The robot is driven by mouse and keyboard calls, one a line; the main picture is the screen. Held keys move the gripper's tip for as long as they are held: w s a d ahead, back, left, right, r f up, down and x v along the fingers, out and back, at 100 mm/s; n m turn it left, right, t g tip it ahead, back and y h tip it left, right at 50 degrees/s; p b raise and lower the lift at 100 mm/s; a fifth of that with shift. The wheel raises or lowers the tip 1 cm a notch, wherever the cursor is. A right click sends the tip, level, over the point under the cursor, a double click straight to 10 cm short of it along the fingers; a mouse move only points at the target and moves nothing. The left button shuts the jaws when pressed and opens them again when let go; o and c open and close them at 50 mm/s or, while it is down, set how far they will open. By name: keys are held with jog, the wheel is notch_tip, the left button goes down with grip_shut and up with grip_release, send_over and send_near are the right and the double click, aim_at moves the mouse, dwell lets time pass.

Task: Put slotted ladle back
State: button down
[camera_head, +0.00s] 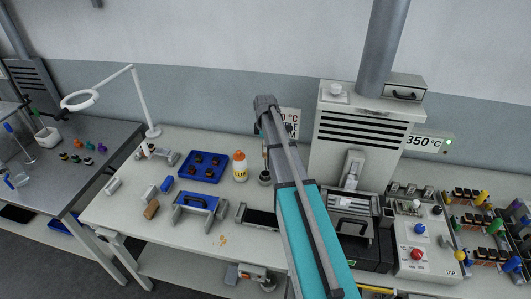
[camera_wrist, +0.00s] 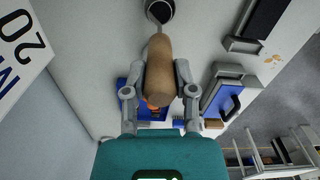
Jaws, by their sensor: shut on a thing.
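My gripper (camera_wrist: 158,92) is shut on the tan handle of the slotted ladle (camera_wrist: 160,68) in the wrist view. The handle points toward the camera, and a thin metal shaft runs from its far end to a dark round cup (camera_wrist: 161,9) at the top edge. The ladle's slotted end is not visible; I cannot tell whether it is inside the cup or above it. In the head view the small grey cup (camera_head: 265,178) stands on the bench, just left of my arm. My gripper and the ladle cannot be made out clearly there.
A large grey machine (camera_head: 361,140) stands to the right.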

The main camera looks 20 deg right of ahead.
jog(key=shift+f+b, duration=0.95)
jog(key=shift+f, duration=0.45)
jog(key=shift+c, duration=2.1)
grip_release()
notch_tip(320, 180, up, 12)
jog(key=p, duration=1.2)
jog(key=shift+r, duration=0.2)
jog(key=shift+s+a, duration=0.1)
